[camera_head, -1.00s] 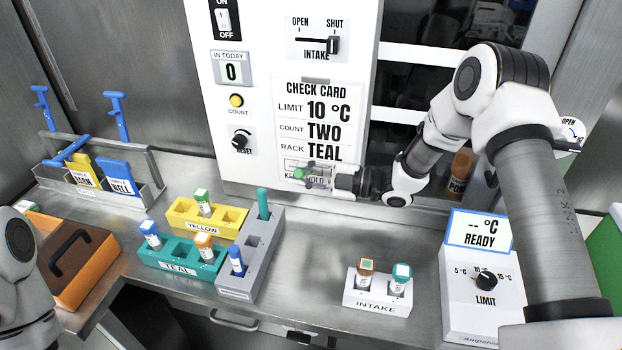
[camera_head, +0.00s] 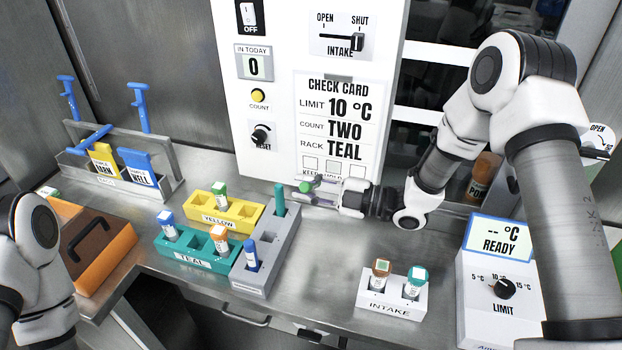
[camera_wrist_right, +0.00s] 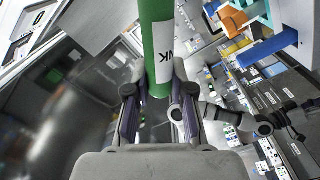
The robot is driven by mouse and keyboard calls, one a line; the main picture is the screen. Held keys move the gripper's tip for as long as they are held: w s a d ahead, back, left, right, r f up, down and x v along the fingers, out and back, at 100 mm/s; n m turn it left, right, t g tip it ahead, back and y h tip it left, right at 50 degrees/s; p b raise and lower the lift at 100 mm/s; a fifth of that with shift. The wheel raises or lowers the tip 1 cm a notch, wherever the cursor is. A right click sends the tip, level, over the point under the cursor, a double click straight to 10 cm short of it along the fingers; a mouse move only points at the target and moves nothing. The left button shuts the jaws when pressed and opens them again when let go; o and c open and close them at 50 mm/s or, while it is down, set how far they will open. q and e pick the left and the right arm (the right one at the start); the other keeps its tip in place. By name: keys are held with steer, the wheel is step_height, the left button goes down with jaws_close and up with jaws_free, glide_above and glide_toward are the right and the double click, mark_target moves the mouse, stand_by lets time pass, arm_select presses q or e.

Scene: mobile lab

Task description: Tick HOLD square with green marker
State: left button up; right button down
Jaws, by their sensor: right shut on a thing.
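The check card (camera_head: 335,120) is on the white panel and reads limit 10 °C, count TWO, rack TEAL. A row of small squares (camera_head: 333,168) runs along its bottom. The word under the left square is partly readable as KEEP; the HOLD wording is mostly covered by my right gripper. My right gripper (camera_head: 328,190) is shut on the green marker (camera_head: 306,187), just below the squares. The marker also shows upright between the fingers in the right wrist view (camera_wrist_right: 157,45). I cannot make out a tick in any square. My left arm shows at lower left, its gripper out of view.
A yellow rack (camera_head: 240,228), a teal rack (camera_head: 180,253) and a grey holder (camera_head: 262,268) stand on the counter at left of centre. The intake block (camera_head: 392,300) with two vials is at front right. Bare counter lies between them.

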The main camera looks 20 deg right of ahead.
steer(key=s+a, duration=0.1)
steer(key=s+b, duration=0.1)
steer(key=shift+s+a, duration=0.3)
steer(key=shift+a, duration=0.1)
stand_by(0.7)
steer(key=shift+w+d+b, duration=0.1)
steer(key=shift+w+d, duration=0.6)
steer(key=shift+w, duration=0.3)
steer(key=shift+w+d+b, duration=0.1)
steer(key=shift+w+d, duration=0.65)
steer(key=shift+w, duration=0.25)
steer(key=shift+w+d+b, duration=0.1)
steer(key=shift+w+d, duration=0.6)
steer(key=shift+w, duration=0.3)
steer(key=shift+w+d, duration=0.5)
steer(key=shift+w, duration=0.2)
